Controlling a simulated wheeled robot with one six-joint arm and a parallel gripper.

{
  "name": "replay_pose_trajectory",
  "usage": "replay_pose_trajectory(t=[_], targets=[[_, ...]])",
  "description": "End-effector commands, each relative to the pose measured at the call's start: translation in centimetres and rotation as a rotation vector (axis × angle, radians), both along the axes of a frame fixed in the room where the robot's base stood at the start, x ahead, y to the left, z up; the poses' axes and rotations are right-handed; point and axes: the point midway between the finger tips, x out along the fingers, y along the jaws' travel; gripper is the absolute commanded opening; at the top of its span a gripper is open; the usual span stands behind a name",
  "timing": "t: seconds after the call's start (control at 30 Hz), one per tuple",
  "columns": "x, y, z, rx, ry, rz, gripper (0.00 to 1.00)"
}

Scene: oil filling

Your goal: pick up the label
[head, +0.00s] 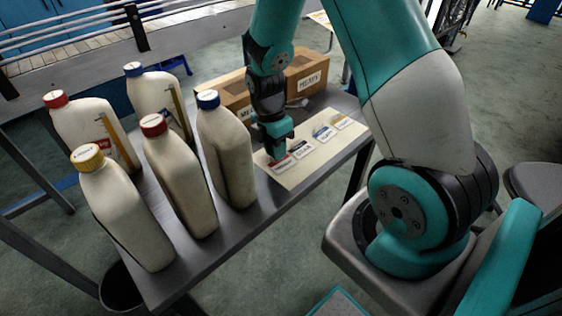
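Several labels lie in a row on a pale sheet (295,178) on the grey table. The nearest is a red and white label (283,164); beside it are a dark and white label (303,149), a blue and white label (324,133) and a yellowish label (343,121). My gripper (279,155) points down at the near end of the row, at or just above the red and white label, and covers part of it. Its fingertips are small and dark here, so I cannot tell whether they are open or touching the label.
Several cream bottles with red, blue and yellow caps, such as the blue-capped bottle (226,150), stand on the left of the table (212,250). The table's front edge is clear.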

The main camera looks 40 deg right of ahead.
Motion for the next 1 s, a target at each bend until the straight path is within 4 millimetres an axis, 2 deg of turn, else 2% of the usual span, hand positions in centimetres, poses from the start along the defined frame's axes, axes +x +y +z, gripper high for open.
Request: replay_pose_trajectory(t=[0.1, 0.27, 0.3, 0.37, 0.8, 1.0], targets=[[-0.1, 0.0, -0.6, 0.000, 0.000, 0.000, 0.16], [-0.1, 0.0, -0.6, 0.000, -0.001, 0.000, 0.16], [-0.1, 0.0, -0.6, 0.000, -0.001, 0.000, 0.14], [-0.1, 0.0, -0.6, 0.000, -0.001, 0.000, 0.00], [-0.1, 0.0, -0.5, 0.000, -0.002, 0.000, 0.00], [0.0, 0.0, 1.1, 0.000, -0.005, 0.000, 0.00]])
